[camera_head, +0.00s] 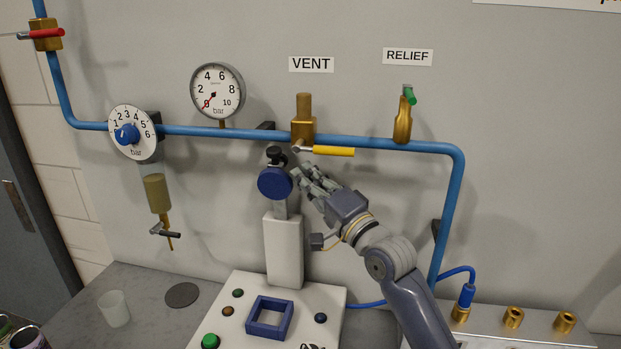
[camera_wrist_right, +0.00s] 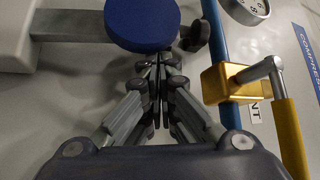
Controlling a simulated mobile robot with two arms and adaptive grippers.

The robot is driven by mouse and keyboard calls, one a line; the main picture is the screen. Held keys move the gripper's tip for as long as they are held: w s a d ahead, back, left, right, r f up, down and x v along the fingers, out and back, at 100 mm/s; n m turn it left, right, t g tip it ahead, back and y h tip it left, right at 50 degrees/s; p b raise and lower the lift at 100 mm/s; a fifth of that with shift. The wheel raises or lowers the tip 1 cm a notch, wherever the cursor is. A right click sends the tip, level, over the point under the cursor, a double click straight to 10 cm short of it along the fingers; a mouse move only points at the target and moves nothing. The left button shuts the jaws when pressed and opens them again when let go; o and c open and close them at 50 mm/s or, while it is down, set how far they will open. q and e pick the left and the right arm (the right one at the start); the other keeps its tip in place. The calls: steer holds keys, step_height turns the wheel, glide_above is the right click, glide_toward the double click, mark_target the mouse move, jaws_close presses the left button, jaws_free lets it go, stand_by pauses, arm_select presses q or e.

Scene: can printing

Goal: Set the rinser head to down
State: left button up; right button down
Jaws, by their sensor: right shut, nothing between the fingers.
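The rinser head looks to be the blue round pad (camera_head: 275,183) on a grey bar above the white column (camera_head: 284,250); it stands raised, well above the blue square frame (camera_head: 258,319) on the white machine. A black knob (camera_head: 276,156) sits at the top of the bar. In the right wrist view the blue pad (camera_wrist_right: 142,22) and black knob (camera_wrist_right: 196,36) are just beyond my fingertips. My right gripper (camera_head: 300,174) is shut and empty, right beside the pad and knob; I cannot tell if it touches them. My left gripper is out of view.
A blue pipe (camera_head: 220,132) runs along the wall behind, with the yellow vent lever (camera_head: 333,151) close above my right gripper. A gauge (camera_head: 217,90), a dial (camera_head: 133,132) and a relief valve (camera_head: 403,120) hang there. A cup (camera_head: 114,308) stands at left.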

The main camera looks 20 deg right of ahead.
steer(key=s+a+n+b, duration=0.1)
steer(key=s+f+n+t+y+b, duration=0.1)
steer(key=b, duration=0.1)
steer(key=s+a+f+n+y+b, duration=0.1)
steer(key=s+b, duration=0.1)
steer(key=shift+s+a+f, duration=0.1)
steer(key=shift+a+f, duration=0.1)
steer(key=shift+a, duration=0.15)
arm_select(q)
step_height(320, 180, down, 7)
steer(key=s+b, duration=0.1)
steer(key=b, duration=0.1)
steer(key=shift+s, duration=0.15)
arm_select(e)
steer(key=s+a+f, duration=0.3)
steer(key=s+f, duration=0.2)
steer(key=f, duration=0.3)
steer(key=shift+a+f, duration=0.3)
steer(key=shift+f, duration=0.05)
steer(key=shift+s, duration=0.1)
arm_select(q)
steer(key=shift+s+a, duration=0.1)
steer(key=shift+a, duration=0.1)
arm_select(e)
steer(key=shift+f, duration=0.1)
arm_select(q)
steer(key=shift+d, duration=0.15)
arm_select(e)
steer(key=v, duration=1.2)
steer(key=shift+f, duration=0.2)
